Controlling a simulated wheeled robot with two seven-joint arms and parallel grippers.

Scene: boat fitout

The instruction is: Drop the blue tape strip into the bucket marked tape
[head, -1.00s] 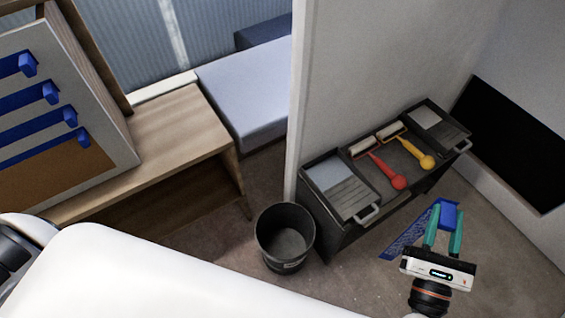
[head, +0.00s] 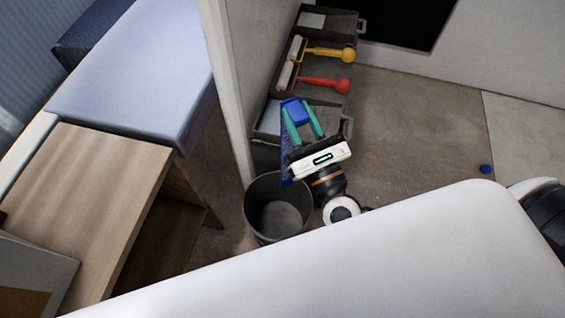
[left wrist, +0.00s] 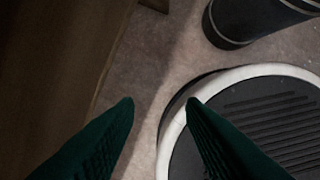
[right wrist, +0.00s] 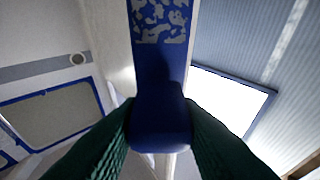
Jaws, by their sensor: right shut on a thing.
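The blue tape strip (head: 286,155) hangs from my right gripper (head: 303,117), which is shut on its thick blue end. In the right wrist view that blue end (right wrist: 160,122) sits between the fingers, with a patchy grey-and-blue stretch (right wrist: 160,18) beyond it. The dark grey bucket (head: 256,218) stands on the floor, just below and left of the right gripper in the head view. It looks empty, and its marking cannot be read. My left gripper (left wrist: 160,102) is open and empty, and shows only in the left wrist view. A dark cylinder there, probably the bucket (left wrist: 240,22), stands at the upper right.
Paint trays (head: 330,22) with a yellow roller (head: 328,53) and a red roller (head: 322,83) lie behind the right gripper. A white partition edge (head: 232,100) rises beside the bucket. A wooden bench (head: 95,200) is at left. Floor at right is mostly clear, with a small blue piece (head: 486,169).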

